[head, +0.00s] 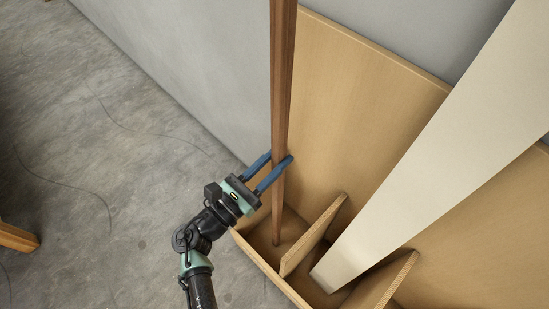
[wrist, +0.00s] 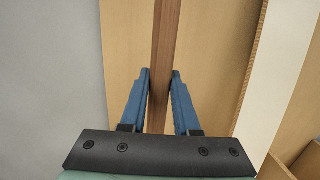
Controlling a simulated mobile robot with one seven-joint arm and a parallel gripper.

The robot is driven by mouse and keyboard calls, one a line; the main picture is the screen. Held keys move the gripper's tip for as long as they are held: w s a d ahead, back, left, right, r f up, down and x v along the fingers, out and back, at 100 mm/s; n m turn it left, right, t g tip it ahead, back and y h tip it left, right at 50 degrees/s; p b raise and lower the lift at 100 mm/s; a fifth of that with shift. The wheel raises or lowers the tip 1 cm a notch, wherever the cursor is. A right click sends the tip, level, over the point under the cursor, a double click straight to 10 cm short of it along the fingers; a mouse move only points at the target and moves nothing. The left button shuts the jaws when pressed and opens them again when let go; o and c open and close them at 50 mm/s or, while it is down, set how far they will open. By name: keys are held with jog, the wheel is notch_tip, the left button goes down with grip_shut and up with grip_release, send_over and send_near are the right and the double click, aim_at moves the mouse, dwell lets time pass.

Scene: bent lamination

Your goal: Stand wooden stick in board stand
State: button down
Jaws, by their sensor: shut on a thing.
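The wooden stick (head: 282,80) is a long brown bar, standing nearly upright in the head view. Its top runs out of the picture. Its lower end is inside the leftmost compartment of the board stand (head: 262,262); I cannot tell whether it touches the floor of the stand. My gripper (head: 275,167) comes from the lower left and is shut on the stick, with one blue finger on each side. In the wrist view the stick (wrist: 165,50) runs vertically between the two blue fingers (wrist: 161,80), with the stand's tan back panel (wrist: 220,45) behind it.
A long cream board (head: 430,150) leans in the neighbouring compartment, between two wooden dividers (head: 315,235). A grey wall (head: 190,70) is behind. The grey floor (head: 100,150) at left is mostly clear, with a wooden piece (head: 17,238) at the left edge.

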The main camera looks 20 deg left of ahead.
jog(key=shift+g, duration=0.3)
jog(key=shift+f+p+x, duration=0.2)
jog(key=shift+p+x, duration=0.15)
jog(key=shift+x, duration=1.95)
jog(key=c, duration=0.6)
grip_release()
jog(key=shift+o, duration=0.2)
jog(key=shift+s, duration=0.1)
jog(key=p+v, duration=0.1)
jog(key=v, duration=1.1)
jog(key=shift+s, duration=0.35)
jog(key=shift+a, duration=0.15)
